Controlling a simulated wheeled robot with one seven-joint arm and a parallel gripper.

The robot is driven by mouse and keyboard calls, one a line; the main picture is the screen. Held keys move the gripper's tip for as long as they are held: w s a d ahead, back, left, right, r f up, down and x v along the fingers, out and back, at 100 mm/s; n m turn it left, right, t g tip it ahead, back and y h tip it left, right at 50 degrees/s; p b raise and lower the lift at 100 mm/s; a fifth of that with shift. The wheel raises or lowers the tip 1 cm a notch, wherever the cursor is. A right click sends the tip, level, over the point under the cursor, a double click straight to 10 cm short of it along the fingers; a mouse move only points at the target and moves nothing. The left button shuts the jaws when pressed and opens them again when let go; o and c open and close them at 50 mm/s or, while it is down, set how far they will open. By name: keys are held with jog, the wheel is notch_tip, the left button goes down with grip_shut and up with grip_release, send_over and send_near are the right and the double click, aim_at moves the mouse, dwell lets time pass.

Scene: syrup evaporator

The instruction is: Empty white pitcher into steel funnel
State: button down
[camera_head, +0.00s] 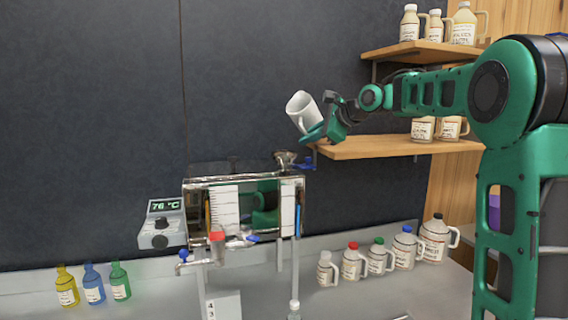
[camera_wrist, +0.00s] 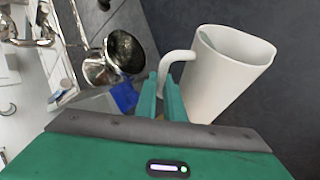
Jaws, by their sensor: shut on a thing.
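The white pitcher (camera_head: 302,111) is up in the air, tilted, with its mouth toward the upper left in the head view. My gripper (camera_head: 318,133) is shut on its handle. In the wrist view, the green fingers (camera_wrist: 169,98) close on the handle and the pitcher (camera_wrist: 226,74) extends to the right. A little liquid or shadow shows inside its mouth; I cannot tell which. The steel funnel (camera_head: 285,158) sits on top of the evaporator, below and slightly left of the pitcher. In the wrist view the funnel (camera_wrist: 121,53) is left of the fingers, apart from the pitcher.
The glass-fronted evaporator (camera_head: 229,181) stands under the funnel, with a blue valve (camera_wrist: 124,96) beside it. A display box (camera_head: 160,223) reads 76 °C. Shelves with jugs (camera_head: 400,147) are at right. Several bottles stand on the counter. The dark wall behind is clear.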

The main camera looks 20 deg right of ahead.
jog(key=shift+w+d+f+n+t+h+p, duration=0.25)
jog(key=shift+d+f+n+t+h+p, duration=0.35)
jog(key=shift+p, duration=0.45)
dwell(1.1)
jog(key=shift+w+d+f+n+t+h+p, duration=0.3)
jog(key=shift+t+p, duration=0.4)
jog(key=shift+p, duration=0.75)
dwell(0.9)
jog(key=shift+d+f+n+t+h, duration=0.3)
jog(key=shift+f+n+t+h, duration=0.1)
dwell(1.8)
jog(key=shift+a+f+n+t, duration=0.15)
jog(key=shift+n+t, duration=0.15)
dwell(1.0)
